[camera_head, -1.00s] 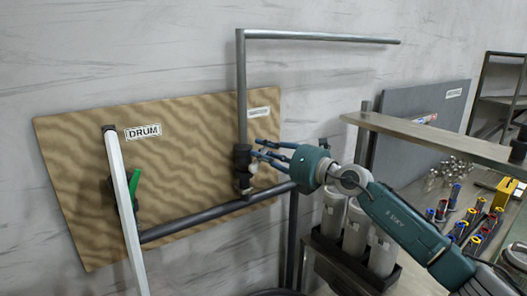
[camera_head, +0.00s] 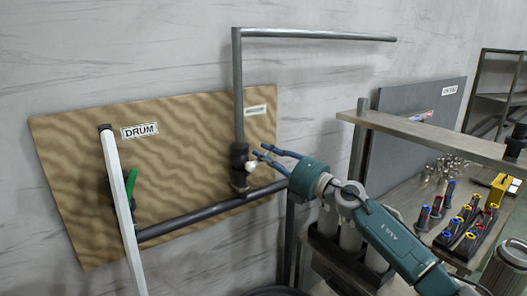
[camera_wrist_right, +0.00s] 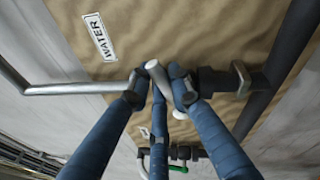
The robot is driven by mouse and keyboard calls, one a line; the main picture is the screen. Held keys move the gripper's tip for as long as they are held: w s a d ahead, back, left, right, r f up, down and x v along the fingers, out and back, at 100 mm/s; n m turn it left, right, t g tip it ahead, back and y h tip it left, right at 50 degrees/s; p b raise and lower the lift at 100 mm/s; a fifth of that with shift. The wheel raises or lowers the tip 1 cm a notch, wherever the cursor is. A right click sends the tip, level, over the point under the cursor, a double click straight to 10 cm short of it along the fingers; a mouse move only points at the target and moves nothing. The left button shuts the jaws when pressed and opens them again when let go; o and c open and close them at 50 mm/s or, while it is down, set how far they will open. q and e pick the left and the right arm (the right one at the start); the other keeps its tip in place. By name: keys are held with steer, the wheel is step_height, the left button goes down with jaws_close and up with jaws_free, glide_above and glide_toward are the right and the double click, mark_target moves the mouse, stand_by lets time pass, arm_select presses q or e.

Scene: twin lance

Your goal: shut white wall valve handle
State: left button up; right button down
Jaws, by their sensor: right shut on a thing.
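The white valve handle (camera_head: 252,168) sits on the dark valve body (camera_head: 239,158) of the vertical pipe on the brown board. My right gripper (camera_head: 262,155) is at this handle, coming in from the right. In the right wrist view the pale, round-ended handle (camera_wrist_right: 157,75) lies between the blue fingertips of my right gripper (camera_wrist_right: 159,92), which are shut on it. Part of the handle is hidden by the fingers. My left gripper is not in view.
A green handle (camera_head: 131,184) is at the left, partly behind a long white bar (camera_head: 122,205). A dark pipe (camera_head: 200,213) runs along the board's lower part. At the right, a metal shelf (camera_head: 430,136) stands above a bench with several small coloured items.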

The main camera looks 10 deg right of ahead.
steer(key=shift+w+d+f+m+t+h, duration=0.15)
steer(key=shift+f+m+t, duration=0.15)
steer(key=shift+m, duration=0.45)
steer(key=shift+s+f+m+t+h, duration=0.1)
steer(key=shift+f+m+t, duration=0.15)
steer(key=shift+f+m, duration=0.4)
steer(key=shift+w+d+f+m+t+h, duration=0.15)
steer(key=shift+m+t, duration=0.1)
steer(key=shift+m, duration=0.65)
steer(key=shift+s, duration=0.1)
steer(key=c, duration=1.6)
jaws_free()
steer(key=shift+d, duration=0.1)
steer(key=v, duration=1.2)
